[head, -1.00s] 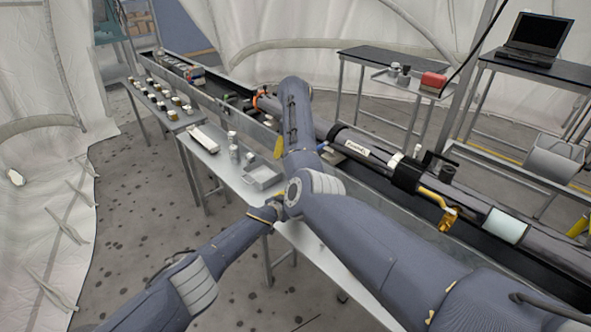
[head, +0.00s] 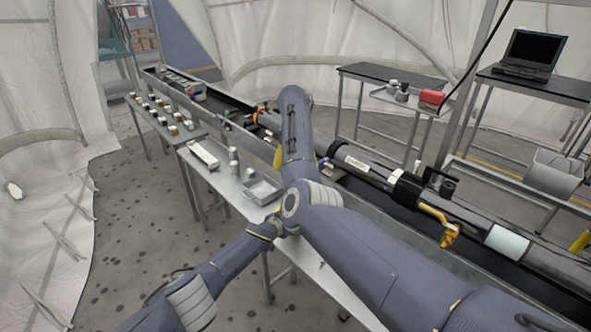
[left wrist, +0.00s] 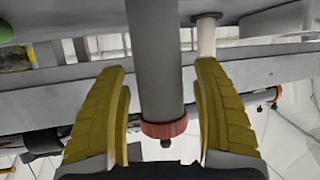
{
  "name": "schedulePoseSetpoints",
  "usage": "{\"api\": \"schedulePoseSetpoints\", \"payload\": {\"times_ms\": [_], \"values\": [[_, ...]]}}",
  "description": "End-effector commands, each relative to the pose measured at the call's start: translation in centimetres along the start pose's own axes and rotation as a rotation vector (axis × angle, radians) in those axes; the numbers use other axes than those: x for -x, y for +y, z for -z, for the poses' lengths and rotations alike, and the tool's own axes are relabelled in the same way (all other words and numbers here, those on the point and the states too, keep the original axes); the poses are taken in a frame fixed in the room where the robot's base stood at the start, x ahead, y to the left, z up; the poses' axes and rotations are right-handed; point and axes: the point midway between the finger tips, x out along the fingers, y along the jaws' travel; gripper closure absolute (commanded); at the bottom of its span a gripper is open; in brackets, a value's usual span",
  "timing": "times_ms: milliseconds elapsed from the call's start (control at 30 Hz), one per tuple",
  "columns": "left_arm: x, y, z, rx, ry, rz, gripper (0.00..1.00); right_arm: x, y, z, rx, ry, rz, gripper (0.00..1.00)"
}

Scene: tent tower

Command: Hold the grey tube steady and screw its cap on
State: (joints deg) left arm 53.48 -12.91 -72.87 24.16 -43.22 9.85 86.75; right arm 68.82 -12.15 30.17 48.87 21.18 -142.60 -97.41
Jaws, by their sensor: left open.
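In the left wrist view a grey tube (left wrist: 155,60) with a red ring (left wrist: 164,128) at its lower end in the picture runs between the yellow fingers of my left gripper (left wrist: 160,72). The gripper is open, with a gap on each side of the tube. I cannot tell how deep the tube sits between the fingers. In the head view my right arm hides the left gripper, and the right gripper cannot be made out. A yellow piece (head: 278,157) shows at that arm's edge. I cannot identify the cap.
A white cylinder (left wrist: 206,38) stands behind the tube. In the head view small pale cylinders (head: 234,168) stand on the bench beside a grey tray (head: 263,190) and a long white tray (head: 204,154). A long dark tube assembly (head: 375,167) lies along the bench's right.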

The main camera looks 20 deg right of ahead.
Motion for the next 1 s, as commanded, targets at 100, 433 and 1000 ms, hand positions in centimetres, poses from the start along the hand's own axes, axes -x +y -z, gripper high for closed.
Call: {"api": "schedulePoseSetpoints", "payload": {"times_ms": [100, 433, 1000], "values": [[0.0, 0.0, 0.0, 0.0, 0.0, 0.0, 0.33, 0.0, 0.0, 0.0, 0.0, 0.0, 0.0, 0.08], [0.6, -0.5, 0.8, -0.011, 0.007, 0.005, 0.33, 0.0, 0.0, 0.0, 0.0, 0.0, 0.0, 0.08], [4.2, -0.1, 0.3, -0.004, 0.005, -0.002, 0.33, 0.0, 0.0, 0.0, 0.0, 0.0, 0.0, 0.08]]}}
